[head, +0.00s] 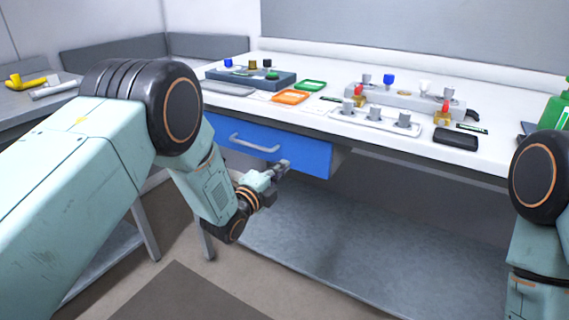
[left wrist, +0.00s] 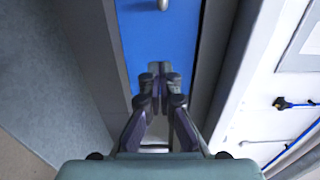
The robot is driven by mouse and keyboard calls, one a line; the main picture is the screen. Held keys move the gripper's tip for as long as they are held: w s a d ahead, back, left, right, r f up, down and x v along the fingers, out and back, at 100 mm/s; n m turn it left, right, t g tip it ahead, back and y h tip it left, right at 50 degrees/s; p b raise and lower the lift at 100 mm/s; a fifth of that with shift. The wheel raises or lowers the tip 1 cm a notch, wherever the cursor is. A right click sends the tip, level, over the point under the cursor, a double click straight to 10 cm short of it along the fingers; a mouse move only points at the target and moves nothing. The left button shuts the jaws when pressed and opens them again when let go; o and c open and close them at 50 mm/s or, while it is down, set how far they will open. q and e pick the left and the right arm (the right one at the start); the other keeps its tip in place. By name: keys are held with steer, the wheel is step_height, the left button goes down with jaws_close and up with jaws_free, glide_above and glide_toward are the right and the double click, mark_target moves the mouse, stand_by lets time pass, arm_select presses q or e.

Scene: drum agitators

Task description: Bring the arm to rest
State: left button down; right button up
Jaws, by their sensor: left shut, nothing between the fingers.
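My left arm comes in from the left in the head view and bends down in front of the bench. My left gripper (head: 282,168) is shut and empty, in front of the blue drawer (head: 285,150) and below its grey handle (head: 254,143). In the left wrist view the shut fingers (left wrist: 157,78) point at the blue drawer front (left wrist: 145,25), with part of the handle (left wrist: 162,4) at the top edge. I cannot tell whether the fingertips touch the drawer. My right arm shows at the right edge of the head view; its gripper is out of frame.
The white bench top (head: 330,95) holds a dark block with knobs (head: 250,78), an orange tray (head: 291,97), a green tray (head: 311,85), a white rack (head: 375,122) and a black box (head: 456,137). A grey lower shelf (head: 350,230) is bare. A side table stands left.

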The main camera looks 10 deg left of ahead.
arm_select(q)
steer(key=s+a+f+n+g+y+p, duration=0.15)
steer(key=s+a+f+n+g, duration=0.25)
steer(key=s+f+n, duration=0.55)
steer(key=s+a+f+n+g+y+p, duration=0.1)
steer(key=s+a+f+n+g+y, duration=0.4)
steer(key=s, duration=0.8)
steer(key=s+f+n+g, duration=0.2)
steer(key=s+n+g, duration=0.2)
steer(key=s, duration=1)
steer(key=s+a+f+n+g+p, duration=0.1)
steer(key=s+f+n+g, duration=0.2)
steer(key=s, duration=1.1)
steer(key=shift+n+g, duration=0.45)
steer(key=shift+g, duration=0.05)
steer(key=c, duration=2.1)
jaws_free()
